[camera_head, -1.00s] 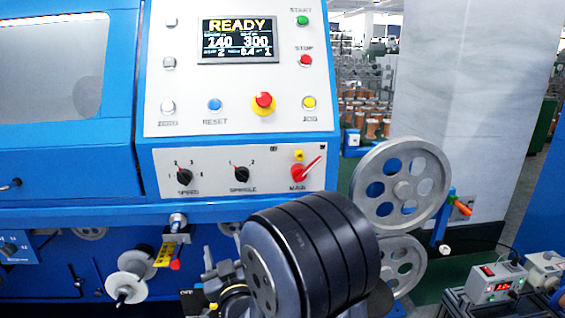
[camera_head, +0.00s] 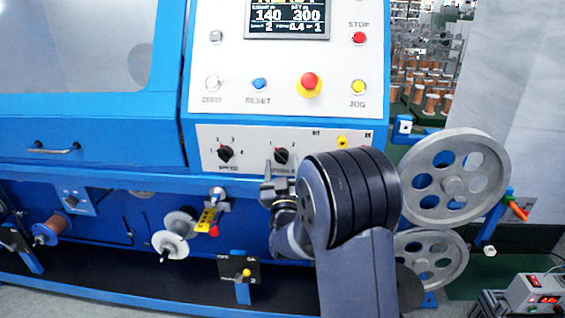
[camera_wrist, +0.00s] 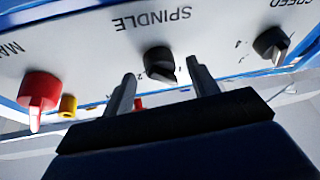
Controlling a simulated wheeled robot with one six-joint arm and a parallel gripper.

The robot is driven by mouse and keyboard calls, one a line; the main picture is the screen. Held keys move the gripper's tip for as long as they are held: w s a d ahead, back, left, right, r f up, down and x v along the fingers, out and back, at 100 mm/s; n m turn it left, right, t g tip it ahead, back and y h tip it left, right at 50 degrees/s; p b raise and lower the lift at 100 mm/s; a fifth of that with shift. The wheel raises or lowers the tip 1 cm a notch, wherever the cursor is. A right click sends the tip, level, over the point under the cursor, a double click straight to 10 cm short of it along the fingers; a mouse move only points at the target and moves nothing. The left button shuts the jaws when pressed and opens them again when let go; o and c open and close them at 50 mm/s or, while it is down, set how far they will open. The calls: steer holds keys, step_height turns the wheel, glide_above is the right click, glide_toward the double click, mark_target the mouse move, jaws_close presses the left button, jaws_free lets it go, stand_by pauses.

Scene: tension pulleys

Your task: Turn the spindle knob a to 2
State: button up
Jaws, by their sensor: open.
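In the wrist view, which shows the panel upside down, the spindle knob (camera_wrist: 159,62) sits just beyond and between the two fingertips. Its pale pointer edge faces down and right there; the number marks are too blurred to read for certain. My gripper (camera_wrist: 161,70) is open, with one finger on each side of the knob in the picture. I cannot tell whether they touch it. My gripper (camera_head: 279,175) also shows in the head view.
The black speed knob (camera_head: 225,154) is left of the spindle knob. A red emergency button (camera_head: 309,84) is above. Large grey pulleys (camera_head: 455,177) stand at right.

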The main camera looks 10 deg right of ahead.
steer(key=shift+w+d+r, duration=0.1)
steer(key=shift+w+r, duration=0.1)
steer(key=shift+w, duration=0.3)
steer(key=c, duration=1)
